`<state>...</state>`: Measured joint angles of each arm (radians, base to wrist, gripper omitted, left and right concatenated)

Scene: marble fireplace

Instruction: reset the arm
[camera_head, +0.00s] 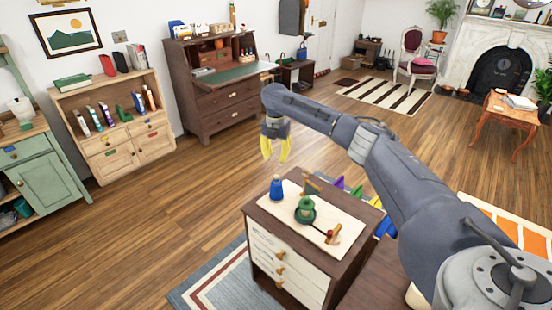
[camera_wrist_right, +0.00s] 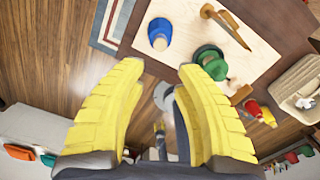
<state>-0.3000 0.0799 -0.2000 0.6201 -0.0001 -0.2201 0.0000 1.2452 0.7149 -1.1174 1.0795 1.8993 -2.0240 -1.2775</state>
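My right arm reaches in from the right in the head view, with its gripper (camera_head: 275,154) pointing down. Its two yellow fingers are apart with nothing between them; the right wrist view shows the same gap between the fingertips (camera_wrist_right: 160,72). The gripper hangs above and behind a small cabinet (camera_head: 262,235), clear of the things on it. A blue bottle-like item (camera_head: 276,188) stands on the cabinet's pale top, and it also shows in the wrist view (camera_wrist_right: 160,32). A green item (camera_head: 305,209) is to its right.
A wooden piece with a red part (camera_head: 333,235) lies at the cabinet top's right. A dark desk (camera_head: 215,85), a pale shelf unit (camera_head: 115,120) and a green cupboard (camera_head: 45,175) stand along the wall. Open wooden floor (camera_head: 150,215) lies left of the small cabinet.

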